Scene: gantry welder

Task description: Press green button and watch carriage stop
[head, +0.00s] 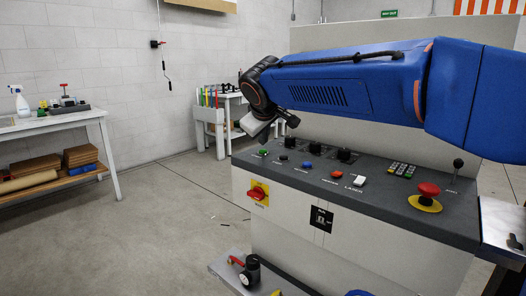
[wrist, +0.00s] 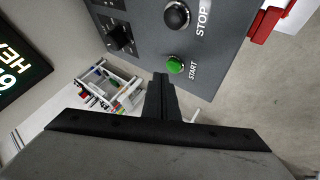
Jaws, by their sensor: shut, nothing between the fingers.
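The green button (wrist: 175,65) labelled START is on the grey control panel in the wrist view. It also shows at the panel's left end in the head view (head: 263,152). My gripper (wrist: 160,78) is shut and empty, its fingertips just beside the green button in the wrist picture. I cannot tell whether they touch it. In the head view my wrist is over the panel's left end, and the fingertips are hard to make out. A black button (wrist: 177,15) labelled STOP is next to the green one. I cannot make out a carriage in either view.
The control panel (head: 380,202) also carries blue, red and white buttons, black knobs and a red mushroom button (head: 428,189) on yellow. A red-and-yellow switch (head: 258,193) is on the cabinet front. A lit display (wrist: 20,68) is at the wrist view's left. Open floor lies left.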

